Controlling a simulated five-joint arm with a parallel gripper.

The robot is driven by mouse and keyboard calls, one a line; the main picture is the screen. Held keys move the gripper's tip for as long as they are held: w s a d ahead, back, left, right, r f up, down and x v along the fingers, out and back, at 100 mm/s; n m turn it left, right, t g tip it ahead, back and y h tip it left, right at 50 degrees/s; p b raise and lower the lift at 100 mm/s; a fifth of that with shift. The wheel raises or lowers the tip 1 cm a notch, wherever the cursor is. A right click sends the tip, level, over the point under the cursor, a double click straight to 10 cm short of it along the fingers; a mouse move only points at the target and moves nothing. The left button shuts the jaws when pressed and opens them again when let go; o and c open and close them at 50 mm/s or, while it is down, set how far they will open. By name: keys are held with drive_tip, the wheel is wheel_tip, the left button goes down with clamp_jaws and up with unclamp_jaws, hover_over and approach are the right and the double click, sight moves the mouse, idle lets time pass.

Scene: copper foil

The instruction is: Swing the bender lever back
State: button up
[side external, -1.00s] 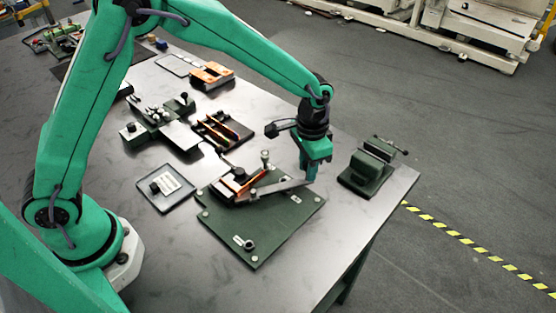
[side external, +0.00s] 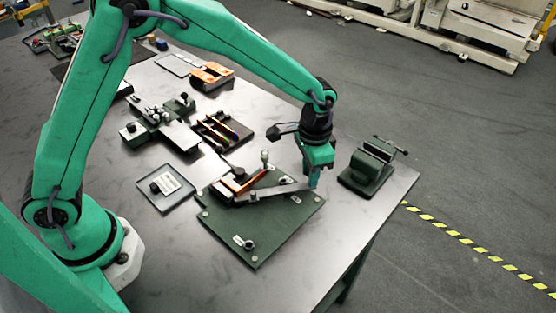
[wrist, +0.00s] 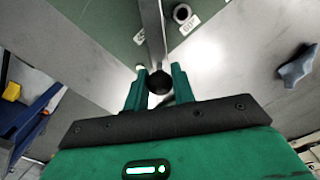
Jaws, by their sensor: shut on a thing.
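The bender is a dark green plate (side external: 262,228) near the front right of the table, with a flat grey lever (side external: 272,192) reaching right across it. A copper-coloured strip (side external: 256,180) stands by the block at the lever's inner end. My gripper (side external: 314,183) is at the lever's outer end, by the plate's right edge. In the wrist view my gripper (wrist: 159,80) is shut on the round black knob (wrist: 159,83) of the lever. The lever bar (wrist: 153,30) runs up from the knob there. The fingers hide part of the knob.
A green vise (side external: 372,168) stands right of my gripper, close to the table's right edge. A small tray (side external: 181,203) lies left of the plate. Behind are a dark rack with orange strips (side external: 240,132) and a green fixture (side external: 135,132). Bare table lies in front.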

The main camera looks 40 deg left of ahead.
drive_tip(key=shift+s+d+m, duration=0.5)
drive_tip(key=shift+s+d, duration=0.05)
drive_tip(key=shift+d, duration=0.15)
drive_tip(key=shift+s+d, duration=0.1)
drive_tip(key=shift+s+d+m, duration=0.7)
drive_tip(key=shift+s+d, duration=0.1)
idle(0.6)
drive_tip(key=shift+s+d, duration=0.1)
drive_tip(key=shift+s+d+m, duration=0.65)
drive_tip(key=shift+s+m, duration=0.05)
drive_tip(key=shift+s, duration=0.2)
drive_tip(key=shift+s+d, duration=0.1)
drive_tip(key=shift+s, duration=0.1)
drive_tip(key=shift+s+d+m, duration=0.5)
drive_tip(key=shift+s+m, duration=0.2)
drive_tip(key=shift+s, duration=0.2)
